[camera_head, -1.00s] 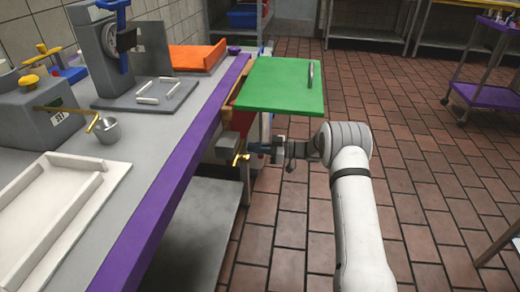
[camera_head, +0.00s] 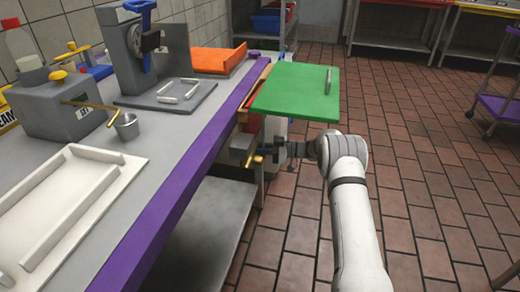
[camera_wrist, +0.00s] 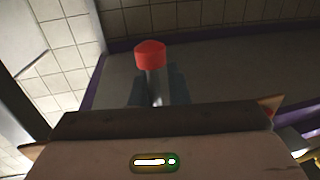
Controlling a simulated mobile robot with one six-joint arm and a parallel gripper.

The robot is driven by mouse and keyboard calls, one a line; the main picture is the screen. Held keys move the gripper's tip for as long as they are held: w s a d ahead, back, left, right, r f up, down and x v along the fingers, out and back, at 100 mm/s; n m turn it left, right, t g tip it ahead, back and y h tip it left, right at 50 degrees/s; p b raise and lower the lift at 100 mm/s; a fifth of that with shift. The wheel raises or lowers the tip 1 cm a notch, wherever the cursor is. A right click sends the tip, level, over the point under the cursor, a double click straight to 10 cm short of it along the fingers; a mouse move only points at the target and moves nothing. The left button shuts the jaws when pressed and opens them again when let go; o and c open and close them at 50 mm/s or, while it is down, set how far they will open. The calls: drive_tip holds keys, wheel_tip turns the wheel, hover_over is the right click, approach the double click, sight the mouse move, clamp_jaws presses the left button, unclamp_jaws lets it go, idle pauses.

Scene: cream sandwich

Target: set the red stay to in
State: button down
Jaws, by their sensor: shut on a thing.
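In the wrist view the red stay (camera_wrist: 150,54) shows as a red cap on a grey rod. The dark fingers of my gripper (camera_wrist: 156,88) lie on both sides of the rod, just below the cap, and are shut on it. In the head view my gripper (camera_head: 262,153) is at the purple-edged counter's right side, below the green board (camera_head: 295,92). The red cap cannot be made out there. A small yellow piece (camera_head: 250,160) shows near the fingertips. The stay's lower end and its mount are hidden.
The purple-edged counter (camera_head: 185,150) holds a white tray (camera_head: 120,157), a grey machine (camera_head: 60,105) and an orange board (camera_head: 217,60). A lower grey shelf (camera_head: 212,215) is under it. The green board overhangs my gripper. The tiled floor (camera_head: 420,170) to the right is clear.

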drive_tip(key=shift+s+a+f+g, duration=0.4)
drive_tip(key=shift+s+f, duration=0.05)
drive_tip(key=shift+s, duration=0.05)
drive_tip(key=c, duration=1.6)
unclamp_jaws()
drive_tip(key=shift+s+r, duration=0.1)
drive_tip(key=shift+r, duration=0.05)
drive_tip(key=shift+o, duration=0.3)
drive_tip(key=shift+d+r, duration=0.1)
drive_tip(key=shift+w+d+r, duration=0.1)
drive_tip(key=shift+w+r, duration=0.05)
drive_tip(key=shift+w, duration=0.05)
drive_tip(key=d+p, duration=0.1)
drive_tip(key=d, duration=0.6)
drive_tip(key=shift+d+p, duration=0.35)
drive_tip(key=shift+d, duration=0.05)
drive_tip(key=shift+s, duration=0.1)
